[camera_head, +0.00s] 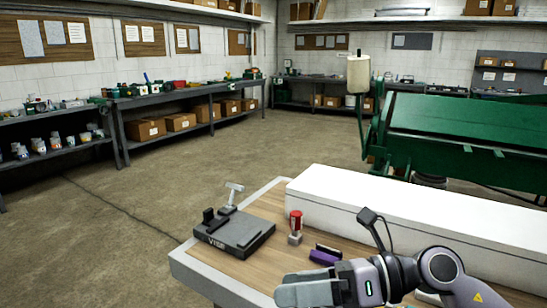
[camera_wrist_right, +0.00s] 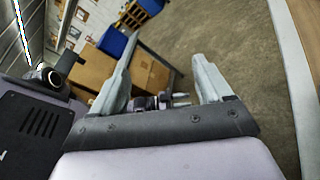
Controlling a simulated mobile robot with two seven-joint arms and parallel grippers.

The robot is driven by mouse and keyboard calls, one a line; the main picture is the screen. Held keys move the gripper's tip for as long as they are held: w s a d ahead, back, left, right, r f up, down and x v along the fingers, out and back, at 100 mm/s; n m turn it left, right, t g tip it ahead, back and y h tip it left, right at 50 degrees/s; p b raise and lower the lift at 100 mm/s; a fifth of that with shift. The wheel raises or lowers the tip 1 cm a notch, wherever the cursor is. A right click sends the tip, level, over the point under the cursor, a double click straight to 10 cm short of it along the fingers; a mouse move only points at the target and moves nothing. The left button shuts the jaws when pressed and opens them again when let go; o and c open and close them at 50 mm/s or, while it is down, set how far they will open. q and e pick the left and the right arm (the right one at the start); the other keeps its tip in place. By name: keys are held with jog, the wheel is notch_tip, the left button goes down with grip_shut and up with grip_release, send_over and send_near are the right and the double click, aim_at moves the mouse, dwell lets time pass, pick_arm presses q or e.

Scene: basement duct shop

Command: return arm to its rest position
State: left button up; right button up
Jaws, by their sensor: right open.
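On the wooden workbench (camera_head: 268,207) are a dark block marked VISE (camera_head: 235,233), a red-and-grey upright item (camera_head: 295,227) and a purple-black item (camera_head: 325,255). A long white box (camera_head: 400,215) lies behind. A green machine (camera_head: 450,125) stands beyond; open floor (camera_head: 240,150) lies left.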

jog(key=w+d+r+m+t+y, duration=0.1)
jog(key=d+r+m+t, duration=0.15)
jog(key=m+t, duration=0.5)
jog(key=w+d+r+m+t+y, duration=0.1)
jog(key=w+r+m+t, duration=0.1)
jog(key=r+m+t, duration=0.5)
jog(key=w+d+f+m+t+h, duration=0.1)
jog(key=d+f+m+t+h, duration=0.5)
jog(key=m, duration=0.6)
jog(key=s+d+f+m+g+h, duration=0.3)
jog(key=d+f+m+g+h, duration=0.4)
jog(key=f+m+h, duration=0.55)
jog(key=s+d+f+m+g, duration=0.25)
jog(key=s+f+g, duration=0.35)
jog(key=s+f, duration=0.3)
jog(key=s+d+f+m+g, duration=0.1)
jog(key=s+f+m+g, duration=0.35)
jog(key=s, duration=0.75)
jog(key=w+a+f+n+t+y, duration=0.2)
jog(key=w+f+t, duration=0.4)
jog(key=f, duration=0.5)
jog(key=shift+w+a+y, duration=0.25)
jog(key=shift+a+y, duration=0.2)
jog(key=shift+a, duration=0.25)
